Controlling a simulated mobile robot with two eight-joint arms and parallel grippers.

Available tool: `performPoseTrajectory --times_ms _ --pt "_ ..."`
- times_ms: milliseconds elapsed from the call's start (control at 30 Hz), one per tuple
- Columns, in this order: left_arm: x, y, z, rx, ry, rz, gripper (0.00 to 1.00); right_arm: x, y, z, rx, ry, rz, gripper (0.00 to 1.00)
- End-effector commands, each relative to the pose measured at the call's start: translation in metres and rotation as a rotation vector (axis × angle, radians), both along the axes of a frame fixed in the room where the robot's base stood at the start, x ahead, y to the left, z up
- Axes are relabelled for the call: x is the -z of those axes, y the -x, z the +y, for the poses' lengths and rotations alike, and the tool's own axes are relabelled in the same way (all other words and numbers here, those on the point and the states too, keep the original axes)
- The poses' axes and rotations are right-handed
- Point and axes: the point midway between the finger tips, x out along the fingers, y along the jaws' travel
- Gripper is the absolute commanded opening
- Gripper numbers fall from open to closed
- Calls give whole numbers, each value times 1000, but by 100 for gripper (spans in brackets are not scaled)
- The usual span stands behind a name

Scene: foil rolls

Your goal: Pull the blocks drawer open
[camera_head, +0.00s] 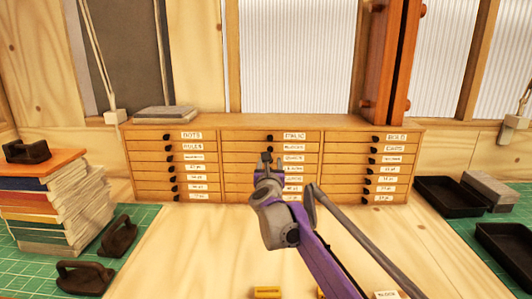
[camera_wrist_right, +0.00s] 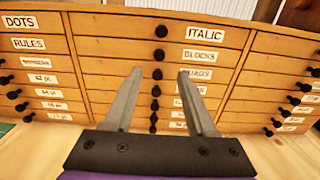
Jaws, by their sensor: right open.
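The wooden cabinet (camera_head: 224,129) has three columns of shallow drawers with black knobs and white labels. The blocks drawer (camera_wrist_right: 225,63) is second from the top in the middle column, under ITALIC, and looks shut. Its label (camera_wrist_right: 202,56) is readable in the right wrist view, with its black knob (camera_wrist_right: 158,55) left of it. My right gripper (camera_wrist_right: 160,73) is open and empty, pointing at the middle column. In that view the knob appears just above the gap between the fingertips. The head view shows this gripper (camera_head: 266,157) in front of the column, partly hiding it. My left gripper is out of view.
Books (camera_head: 55,205) are stacked at the left, near dark handled tools (camera_head: 118,236). Black trays (camera_head: 450,196) lie at the right. The pale board (camera_head: 190,245) before the cabinet is mostly clear, with small yellow and white pieces at its front edge.

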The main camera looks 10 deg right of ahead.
Motion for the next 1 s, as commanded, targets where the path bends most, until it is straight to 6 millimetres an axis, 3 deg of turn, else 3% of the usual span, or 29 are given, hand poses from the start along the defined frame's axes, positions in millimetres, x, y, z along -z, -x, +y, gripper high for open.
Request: performPoseTrajectory --times_ms 300,500,1000 --pt "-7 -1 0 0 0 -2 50 -1 -52 -15 -1 4 1 56" --pt "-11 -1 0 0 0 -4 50 -1 -73 -21 -2 3 1 56" --pt "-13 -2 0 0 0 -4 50 0 -82 -24 -3 4 2 56"
